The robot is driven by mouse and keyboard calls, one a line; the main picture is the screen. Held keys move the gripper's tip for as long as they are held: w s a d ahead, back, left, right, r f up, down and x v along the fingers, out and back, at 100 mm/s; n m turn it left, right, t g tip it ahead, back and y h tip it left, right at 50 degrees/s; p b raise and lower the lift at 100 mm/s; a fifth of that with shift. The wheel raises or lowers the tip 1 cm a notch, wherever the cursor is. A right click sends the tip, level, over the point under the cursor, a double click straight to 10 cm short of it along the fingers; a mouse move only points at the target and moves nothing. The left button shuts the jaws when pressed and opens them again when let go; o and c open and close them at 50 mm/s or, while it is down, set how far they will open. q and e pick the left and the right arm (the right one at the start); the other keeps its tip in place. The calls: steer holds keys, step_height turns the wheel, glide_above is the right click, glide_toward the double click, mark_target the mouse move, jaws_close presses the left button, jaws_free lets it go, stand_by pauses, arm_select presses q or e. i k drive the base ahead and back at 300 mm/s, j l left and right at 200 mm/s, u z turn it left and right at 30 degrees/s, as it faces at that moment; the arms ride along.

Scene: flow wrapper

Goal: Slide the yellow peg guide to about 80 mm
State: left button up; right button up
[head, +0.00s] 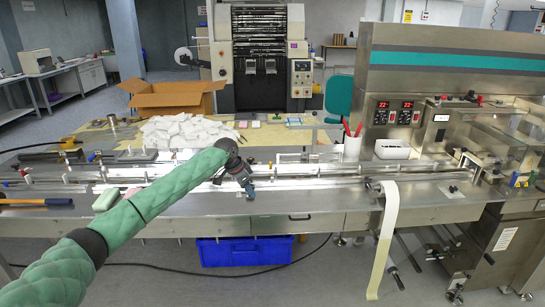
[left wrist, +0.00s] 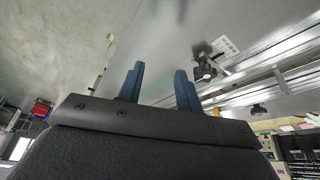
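My left gripper (head: 249,190) is above the front of the steel machine bed, near the middle of the head view. In the left wrist view my left gripper (left wrist: 160,80) has its two blue fingers apart, with nothing seen between them. A black knob on a fitting (left wrist: 204,71) shows just beyond the right finger, apart from it as far as I can tell. I cannot clearly make out the yellow peg guide. A small yellow piece (head: 523,182) stands at the far right of the machine, but I cannot tell if it is the guide. My right gripper is not seen.
Long metal rails (head: 330,181) run along the bed. A pile of white packets (head: 180,130) and a cardboard box (head: 172,98) are behind my left arm. A white film strip (head: 387,225) hangs over the front edge. A blue crate (head: 245,252) is below.

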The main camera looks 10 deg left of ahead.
mark_target(270, 167)
steer(key=i, duration=0.95)
